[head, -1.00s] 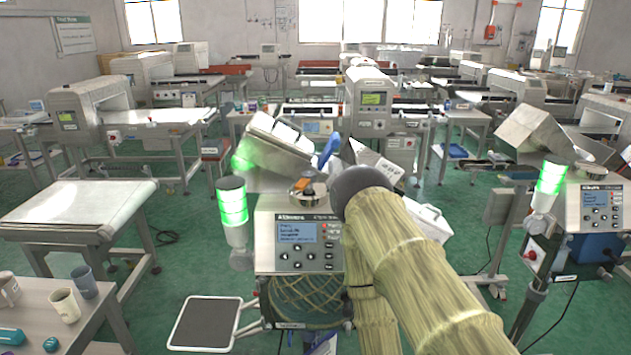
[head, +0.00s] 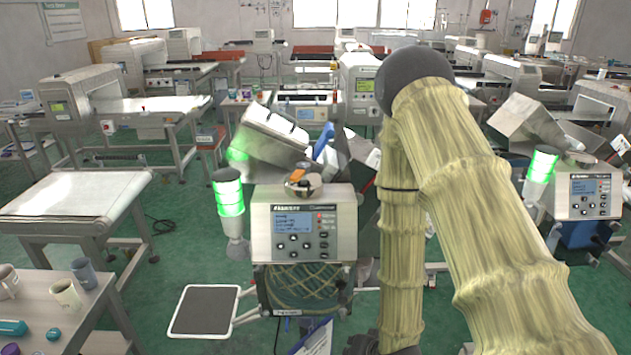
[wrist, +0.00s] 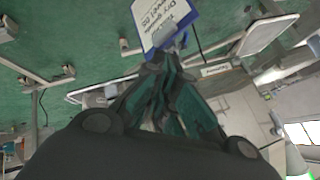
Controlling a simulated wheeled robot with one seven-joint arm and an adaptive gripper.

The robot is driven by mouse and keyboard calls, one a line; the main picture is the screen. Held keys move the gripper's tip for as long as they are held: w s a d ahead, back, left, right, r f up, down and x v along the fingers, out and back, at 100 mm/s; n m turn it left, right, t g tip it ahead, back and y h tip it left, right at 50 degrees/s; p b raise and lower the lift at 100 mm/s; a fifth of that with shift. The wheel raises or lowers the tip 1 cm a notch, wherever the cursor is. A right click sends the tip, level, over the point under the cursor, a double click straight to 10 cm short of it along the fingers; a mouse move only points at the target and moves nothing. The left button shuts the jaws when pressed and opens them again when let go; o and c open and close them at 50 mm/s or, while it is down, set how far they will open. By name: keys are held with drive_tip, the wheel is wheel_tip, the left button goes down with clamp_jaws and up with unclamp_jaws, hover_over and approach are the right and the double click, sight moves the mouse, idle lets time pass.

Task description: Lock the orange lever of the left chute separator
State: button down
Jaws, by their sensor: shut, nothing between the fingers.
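The left chute separator (head: 262,232) stands in the middle of the head view, a pale box with a screen and buttons. Its orange lever (head: 299,176) shows on a round metal part on top. My forearm hangs down to the right of the box. My gripper is at the bottom edge of the head view, where its fingers do not show clearly. In the wrist view my gripper (wrist: 168,62) is shut and empty, close in front of a blue-edged sign (wrist: 165,20). The lever is not visible in the wrist view.
A green-lit signal lamp (head: 229,195) stands left of the box. A netted container (head: 305,288) hangs below it. A grey-topped stand (head: 204,310) is at the lower left. A second separator (head: 588,198) stands at the right. The green floor between them is partly free.

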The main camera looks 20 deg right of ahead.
drive_tip(key=w+d+r+m+t, duration=0.1)
drive_tip(key=w+r+m+t, duration=0.2)
drive_tip(key=r, duration=0.8)
drive_tip(key=w+d+r+m+t+y+p, duration=0.1)
drive_tip(key=w+r, duration=0.4)
drive_tip(key=r, duration=0.7)
drive_tip(key=w+d+r+m+t+y+p, duration=0.1)
drive_tip(key=w+r+m+t, duration=0.3)
drive_tip(key=r, duration=0.8)
drive_tip(key=shift+w+m+t, duration=0.2)
drive_tip(key=shift+m+t, duration=0.1)
drive_tip(key=shift+t, duration=0.6)
drive_tip(key=shift+a+p, duration=0.1)
drive_tip(key=shift+p, duration=0.2)
drive_tip(key=p, duration=0.4)
approach(306, 173)
drive_tip(key=w+d, duration=0.1)
drive_tip(key=d, duration=0.2)
drive_tip(key=w+a, duration=0.1)
drive_tip(key=w+a+p, duration=0.1)
drive_tip(key=shift+w+a+r, duration=0.15)
drive_tip(key=shift+w+r, duration=0.15)
drive_tip(key=shift+r, duration=0.05)
drive_tip(key=shift+w+a+f+p, duration=0.1)
drive_tip(key=shift+w+a+p, duration=0.45)
drive_tip(key=shift+a, duration=0.2)
drive_tip(key=shift+a+f+h+b, duration=0.1)
drive_tip(key=shift+a+h+b, duration=0.15)
drive_tip(key=shift+h+b, duration=0.05)
